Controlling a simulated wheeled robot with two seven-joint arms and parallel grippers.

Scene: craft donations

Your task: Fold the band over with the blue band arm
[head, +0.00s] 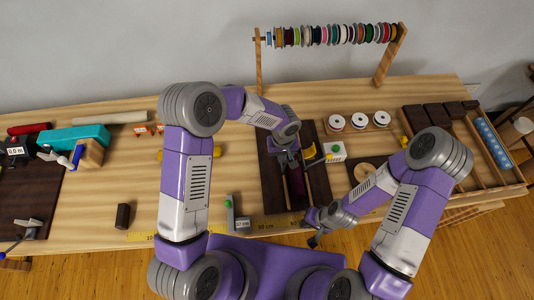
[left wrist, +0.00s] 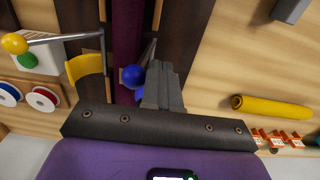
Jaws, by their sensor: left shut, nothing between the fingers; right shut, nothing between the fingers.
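A dark wooden fixture (head: 272,190) stands mid-bench, with a dark crimson band (head: 297,187) along its channel; the band also shows in the left wrist view (left wrist: 126,35). The blue knob (left wrist: 133,76) of the band arm shows in the left wrist view, just left of my left gripper's fingertips (left wrist: 163,75); whether they touch I cannot tell. The arm's thin rod is mostly hidden behind the fingers. My left gripper (head: 291,163) is shut and empty over the fixture. My right gripper (head: 314,240) is shut and empty near the bench's front edge.
A yellow-knobbed rod (left wrist: 15,43) and a curved yellow piece (left wrist: 85,68) are beside the fixture. White spools (head: 359,121) stand behind to the right. A grey stand (head: 240,222) is at the front left. Bench left of my left arm is partly clear.

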